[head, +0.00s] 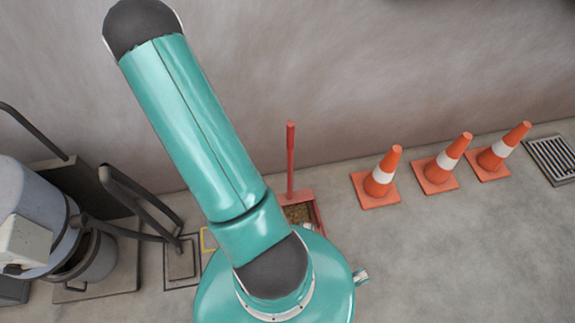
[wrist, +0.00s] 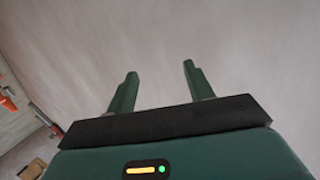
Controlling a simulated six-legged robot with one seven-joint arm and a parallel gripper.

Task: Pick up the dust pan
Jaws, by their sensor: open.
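The dust pan (head: 318,213) is red, with an upright red handle (head: 291,160), and stands on the floor near the wall in the head view. Brown material shows in its pan. My teal arm and body hide part of it. My gripper (wrist: 160,72) shows in the wrist view with its two green fingers apart and nothing between them, facing the bare wall. My gripper is out of sight in the head view. I cannot make out the dust pan clearly in the wrist view.
Several orange-and-white cones, one of them nearest (head: 381,178), stand along the wall to the right. A floor grate (head: 554,158) lies beyond them. A grey drum machine (head: 35,215) and a dark-handled cart (head: 140,200) stand at left. The floor at right front is clear.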

